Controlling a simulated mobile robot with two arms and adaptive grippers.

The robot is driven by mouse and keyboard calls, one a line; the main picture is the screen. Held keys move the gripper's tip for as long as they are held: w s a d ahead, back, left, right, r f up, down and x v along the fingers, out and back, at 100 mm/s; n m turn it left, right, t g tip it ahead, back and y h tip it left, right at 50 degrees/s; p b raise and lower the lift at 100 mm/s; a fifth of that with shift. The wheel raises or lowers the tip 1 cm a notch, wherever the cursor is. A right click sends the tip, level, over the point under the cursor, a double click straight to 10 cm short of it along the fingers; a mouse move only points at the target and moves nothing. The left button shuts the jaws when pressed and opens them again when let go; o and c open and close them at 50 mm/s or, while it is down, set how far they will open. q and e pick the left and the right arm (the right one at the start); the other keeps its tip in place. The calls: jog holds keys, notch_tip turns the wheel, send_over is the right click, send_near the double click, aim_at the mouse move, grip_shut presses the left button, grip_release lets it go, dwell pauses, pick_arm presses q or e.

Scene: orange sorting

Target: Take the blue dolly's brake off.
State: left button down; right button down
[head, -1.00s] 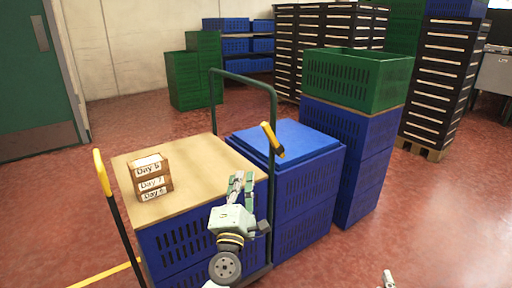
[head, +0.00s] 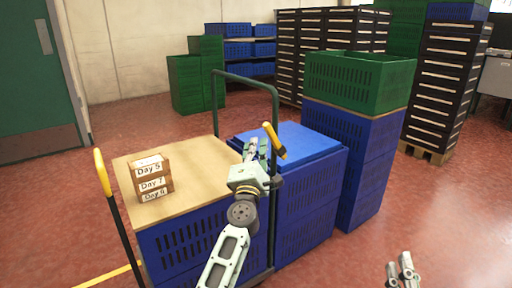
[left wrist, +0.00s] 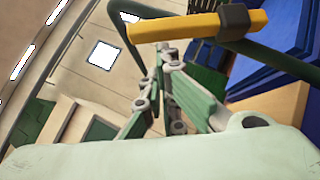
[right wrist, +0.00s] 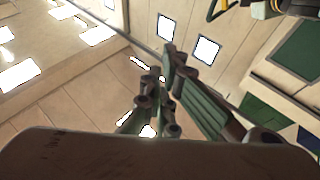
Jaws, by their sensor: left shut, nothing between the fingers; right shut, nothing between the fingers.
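A dolly with a dark green tube handle (head: 216,100) carries blue crates (head: 195,246) under a tan board. A yellow lever with a black end (head: 274,140) sits on the handle's right post, tilted. It crosses the top of the left wrist view (left wrist: 185,27). My left gripper (head: 255,148) is shut and empty, just left of the lever in the head view; whether it touches cannot be told. My right gripper (head: 399,264) is shut and empty, low at the right, away from the dolly. The dolly's wheels are hidden.
A second yellow grip on a black post (head: 101,172) stands at the left. Small labelled boxes (head: 151,178) rest on the tan board (head: 200,165). Blue crates topped by a green crate (head: 358,82) stand at the right. Red floor (head: 440,210) is clear at the right.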

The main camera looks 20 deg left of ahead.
jog(key=shift+s+r, duration=0.1)
jog(key=shift+r, duration=0.2)
